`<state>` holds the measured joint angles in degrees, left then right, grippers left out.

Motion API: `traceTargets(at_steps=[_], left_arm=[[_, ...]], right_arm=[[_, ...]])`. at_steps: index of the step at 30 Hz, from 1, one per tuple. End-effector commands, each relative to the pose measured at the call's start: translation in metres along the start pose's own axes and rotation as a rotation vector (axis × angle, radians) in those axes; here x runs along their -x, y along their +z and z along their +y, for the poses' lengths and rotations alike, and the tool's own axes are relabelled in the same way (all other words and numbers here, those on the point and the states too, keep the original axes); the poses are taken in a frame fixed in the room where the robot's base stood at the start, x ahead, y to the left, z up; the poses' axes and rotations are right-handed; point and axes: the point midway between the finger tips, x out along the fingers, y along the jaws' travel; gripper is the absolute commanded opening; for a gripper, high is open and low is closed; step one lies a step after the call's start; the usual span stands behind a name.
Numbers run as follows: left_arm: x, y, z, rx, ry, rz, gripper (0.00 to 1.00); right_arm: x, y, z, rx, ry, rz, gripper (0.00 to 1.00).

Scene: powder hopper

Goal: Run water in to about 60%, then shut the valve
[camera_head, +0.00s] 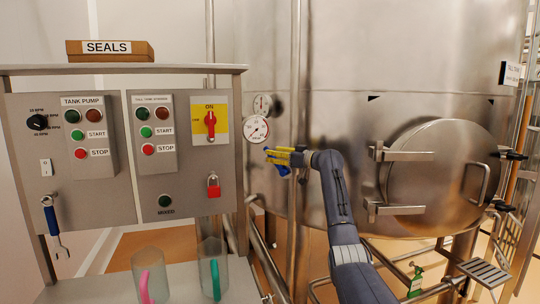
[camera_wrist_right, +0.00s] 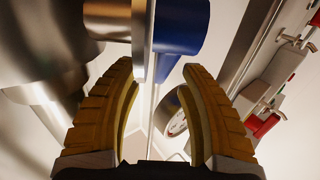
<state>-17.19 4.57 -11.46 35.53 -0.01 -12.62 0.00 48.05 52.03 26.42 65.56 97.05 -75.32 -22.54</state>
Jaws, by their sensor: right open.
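My right gripper (camera_head: 272,156) reaches in front of the steel tank (camera_head: 405,75), just below the dial gauge (camera_head: 257,129). Its yellow fingers are apart, with nothing held between them. A blue lever-like part (camera_head: 284,171) shows just under the fingers; in the right wrist view a blue handle (camera_wrist_right: 182,25) lies beyond the fingertips of the open gripper (camera_wrist_right: 157,68), next to a steel pipe fitting. I cannot tell whether it touches a finger. The gauge face (camera_wrist_right: 177,122) shows partly behind the right finger. Its reading is too small to tell. My left gripper is out of view.
A control panel (camera_head: 60,190) with buttons and a red-yellow switch (camera_head: 209,122) stands at the left. A red padlock (camera_head: 213,186) hangs on it. Beakers (camera_head: 151,276) stand on the bench below. A round hatch (camera_head: 430,170) with hinges sits to the right of my arm.

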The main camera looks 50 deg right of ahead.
Motion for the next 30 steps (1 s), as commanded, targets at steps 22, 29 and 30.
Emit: traceTargets(at_steps=[22, 29, 30], left_arm=[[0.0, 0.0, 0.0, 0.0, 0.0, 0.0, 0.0], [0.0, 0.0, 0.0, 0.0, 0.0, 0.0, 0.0], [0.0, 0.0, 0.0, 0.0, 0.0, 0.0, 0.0]], right_arm=[[-0.021, 0.0, -0.001, 0.0, -0.001, -0.001, 0.43], [-0.021, 0.0, -0.001, 0.0, -0.001, -0.001, 0.17], [-0.021, 0.0, -0.001, 0.0, -0.001, -0.001, 0.12]])
